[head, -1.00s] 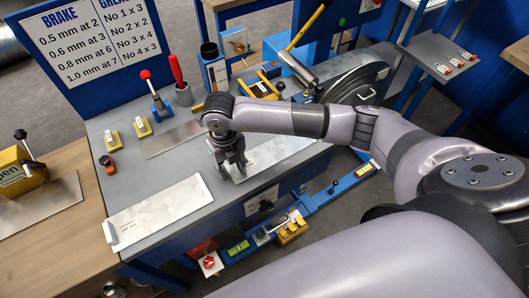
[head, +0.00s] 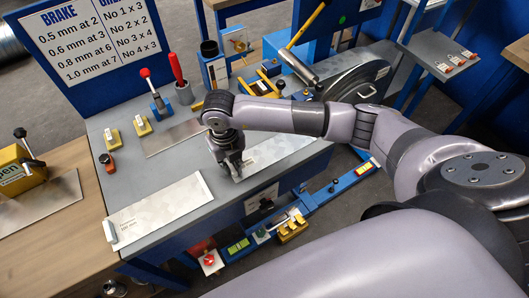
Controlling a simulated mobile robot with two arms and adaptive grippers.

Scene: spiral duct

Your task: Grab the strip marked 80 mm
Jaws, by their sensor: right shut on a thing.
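Three flat grey metal strips lie on the grey bench top. My right gripper (head: 234,173) points down and is shut on the near left end of the right-hand strip (head: 277,150), which lies along the bench's front right edge. Any marking on that strip is hidden or too small to read. A plainer strip (head: 172,137) lies behind, left of my gripper. My left gripper is not in view.
A red-knobbed lever (head: 156,98), a red-handled tool in a cup (head: 181,82) and small yellow blocks (head: 142,126) stand behind. A large dark coil (head: 355,85) stands at right.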

